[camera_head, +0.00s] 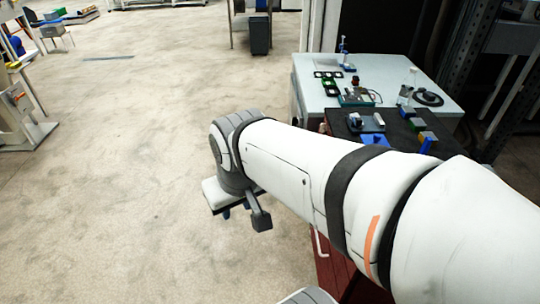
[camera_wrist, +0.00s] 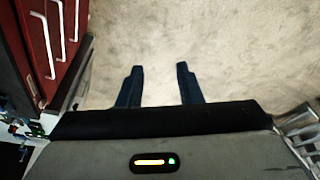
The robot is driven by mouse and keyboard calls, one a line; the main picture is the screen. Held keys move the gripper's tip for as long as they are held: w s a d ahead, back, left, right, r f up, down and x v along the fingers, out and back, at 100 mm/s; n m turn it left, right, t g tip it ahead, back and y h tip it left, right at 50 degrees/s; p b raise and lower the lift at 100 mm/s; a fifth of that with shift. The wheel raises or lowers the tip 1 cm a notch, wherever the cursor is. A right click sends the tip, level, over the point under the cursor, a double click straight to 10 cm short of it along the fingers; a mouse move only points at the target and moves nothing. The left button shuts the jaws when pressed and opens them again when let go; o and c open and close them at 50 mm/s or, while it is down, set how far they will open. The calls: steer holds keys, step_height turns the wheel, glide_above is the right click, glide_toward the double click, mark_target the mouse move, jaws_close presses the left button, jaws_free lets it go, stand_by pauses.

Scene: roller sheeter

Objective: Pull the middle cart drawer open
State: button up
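The red cart (camera_head: 334,272) stands at the lower middle of the head view, mostly hidden behind my arm. One pale drawer handle (camera_head: 319,243) shows on its front. In the wrist view the red drawer fronts (camera_wrist: 38,24) fill the upper left, with several white bar handles (camera_wrist: 47,42) side by side. I cannot tell for sure which is the middle drawer's. No drawer visibly sticks out. My gripper (camera_wrist: 160,86) is open, its two dark fingers apart with only floor between them. It is beside the cart, apart from the handles. The head view shows the gripper (camera_head: 238,212) left of the cart.
The cart's dark top (camera_head: 400,131) carries a small tray and coloured blocks. A pale table (camera_head: 310,82) with small tools stands behind it. A metal rack (camera_head: 482,75) is at right. The concrete floor (camera_head: 110,190) to the left is wide and clear.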

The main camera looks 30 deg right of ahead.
steer(key=w+d+f+n+g+h+b, duration=0.2)
steer(key=w+d+f+n+h+b, duration=0.3)
steer(key=d+f+n+b, duration=0.7)
steer(key=w+d+f+n+g+h+b, duration=0.1)
steer(key=w+d+f+n+h+b, duration=0.5)
steer(key=d+f+n+b, duration=0.65)
steer(key=w+d+f+n+g+h+b, duration=0.2)
steer(key=w+d+f+n+h+b, duration=0.45)
steer(key=f+b, duration=0.85)
steer(key=s+d+f+n+y+b, duration=0.1)
steer(key=s+d+f+n, duration=0.1)
steer(key=d, duration=0.4)
steer(key=shift+s+d+n+b, duration=0.15)
steer(key=shift+d+n+b, duration=0.2)
steer(key=shift+d+n, duration=0.05)
steer(key=shift+y, duration=0.25)
jaws_close()
steer(key=shift+r, duration=0.1)
